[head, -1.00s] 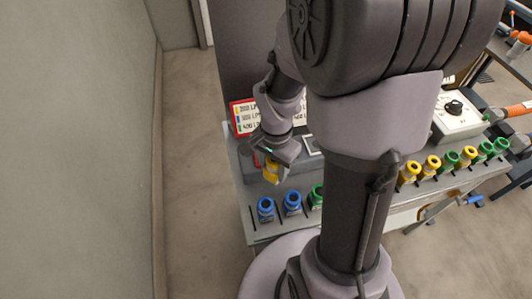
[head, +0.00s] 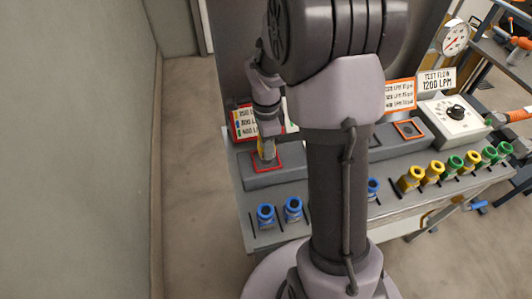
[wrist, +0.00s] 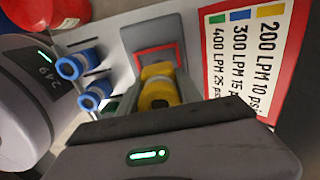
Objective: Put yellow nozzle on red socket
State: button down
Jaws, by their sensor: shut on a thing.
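My gripper (head: 268,157) is shut on a yellow nozzle (wrist: 160,88), seen large between the fingers in the wrist view. In the head view only a thin yellow strip of it shows beside the gripper. The red socket (wrist: 143,52) is a red-outlined square on a grey block, just beyond the nozzle in the wrist view. In the head view the red socket (head: 280,167) lies right under and around my gripper. I cannot tell whether the nozzle touches it.
Two blue nozzles (head: 266,215) stand at the bench's front left. Yellow and green nozzles (head: 455,164) stand in a row at right. A red-edged sign (head: 243,121) stands behind the socket block. An orange-outlined socket (head: 408,129) is to the right. My arm hides the bench's middle.

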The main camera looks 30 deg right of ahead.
jog(key=shift+f+b, duration=0.95)
jog(key=shift+f, duration=0.9)
jog(key=c, duration=0.8)
grip_release()
